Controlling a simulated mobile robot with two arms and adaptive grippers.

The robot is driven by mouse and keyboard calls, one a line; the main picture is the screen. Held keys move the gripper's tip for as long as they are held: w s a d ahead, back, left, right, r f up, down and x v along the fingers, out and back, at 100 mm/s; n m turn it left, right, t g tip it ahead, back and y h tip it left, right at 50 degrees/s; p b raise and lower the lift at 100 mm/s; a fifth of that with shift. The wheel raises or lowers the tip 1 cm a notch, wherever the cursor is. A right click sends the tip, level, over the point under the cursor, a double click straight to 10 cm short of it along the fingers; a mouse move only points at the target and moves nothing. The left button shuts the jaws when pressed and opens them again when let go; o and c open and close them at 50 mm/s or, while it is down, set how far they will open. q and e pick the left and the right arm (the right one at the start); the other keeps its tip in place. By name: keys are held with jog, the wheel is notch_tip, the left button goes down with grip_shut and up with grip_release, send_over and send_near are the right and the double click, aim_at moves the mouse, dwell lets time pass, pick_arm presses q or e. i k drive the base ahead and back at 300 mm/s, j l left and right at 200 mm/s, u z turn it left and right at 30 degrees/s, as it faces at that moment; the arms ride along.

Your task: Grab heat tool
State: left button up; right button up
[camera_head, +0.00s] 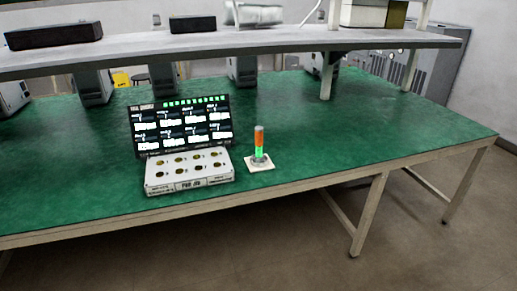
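No object that I can clearly tell is the heat tool shows in the head view. A pale, rounded object (252,13) lies on the upper shelf near the top edge, partly cut off; I cannot tell what it is. A thin white cable or rod (312,12) shows to its right. Neither of my grippers is in view.
A green-topped table (330,150) holds a test box (188,172) with a lit screen (182,125) and a small orange-green signal light (259,143). A shelf (250,41) spans above it, bearing black boxes (55,34). The table's right part is clear.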

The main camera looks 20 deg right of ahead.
aim_at(258, 157)
jog(key=i+l+u, duration=0.15)
jog(key=i+l, duration=0.25)
jog(key=i+l+u, duration=0.15)
jog(key=i+l, duration=0.2)
jog(key=l, duration=0.15)
